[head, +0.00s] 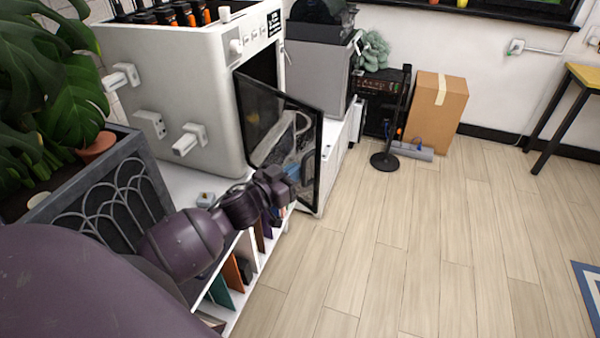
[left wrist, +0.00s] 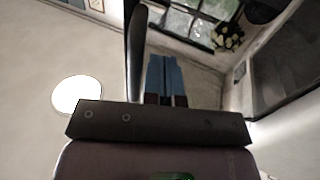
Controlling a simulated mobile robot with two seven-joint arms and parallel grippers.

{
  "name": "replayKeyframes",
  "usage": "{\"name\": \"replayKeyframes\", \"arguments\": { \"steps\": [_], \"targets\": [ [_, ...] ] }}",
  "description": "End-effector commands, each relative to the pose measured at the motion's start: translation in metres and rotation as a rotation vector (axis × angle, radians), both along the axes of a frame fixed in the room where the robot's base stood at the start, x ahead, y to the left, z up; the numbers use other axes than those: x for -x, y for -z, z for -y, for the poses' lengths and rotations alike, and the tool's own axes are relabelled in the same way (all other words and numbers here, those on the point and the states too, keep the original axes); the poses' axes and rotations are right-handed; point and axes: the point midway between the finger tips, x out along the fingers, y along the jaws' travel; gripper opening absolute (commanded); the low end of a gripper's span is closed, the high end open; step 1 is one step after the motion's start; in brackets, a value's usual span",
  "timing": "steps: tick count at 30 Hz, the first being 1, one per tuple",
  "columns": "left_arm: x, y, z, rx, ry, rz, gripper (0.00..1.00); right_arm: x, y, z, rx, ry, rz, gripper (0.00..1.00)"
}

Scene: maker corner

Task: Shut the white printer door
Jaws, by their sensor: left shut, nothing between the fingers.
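The white printer (head: 185,85) stands on a white shelf unit at the left of the head view. Its door (head: 312,150), a dark-framed glass panel, stands open, swung out to the right of the printer's front. My left gripper (head: 291,173) is in front of the door's lower part in the head view and hides some of it. Its blue fingers (left wrist: 165,78) are shut and empty in the left wrist view. A dark upright edge (left wrist: 136,55), apparently the door, is close beside them on the left; contact cannot be told. My right gripper is not in view.
A plant (head: 45,80) and a dark planter box (head: 110,190) stand at the left near my arm. A second grey machine (head: 318,70) is behind the door. A cardboard box (head: 437,112) and black stand (head: 385,160) are farther back.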

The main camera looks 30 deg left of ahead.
Motion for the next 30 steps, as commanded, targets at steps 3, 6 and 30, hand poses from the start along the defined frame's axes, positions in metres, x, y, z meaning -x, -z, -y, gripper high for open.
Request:
{"name": "replayKeyframes", "arguments": {
  "steps": [3,6,30],
  "targets": [
    [-0.010,0.002,0.002,0.000,0.001,-0.001,0.00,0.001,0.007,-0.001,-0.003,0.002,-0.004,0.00],
    [-0.015,0.001,0.002,0.000,0.000,-0.001,0.00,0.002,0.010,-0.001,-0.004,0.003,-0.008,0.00],
    [-0.036,0.001,0.003,0.002,-0.037,0.001,0.00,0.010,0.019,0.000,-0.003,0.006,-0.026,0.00]
  ]
}}
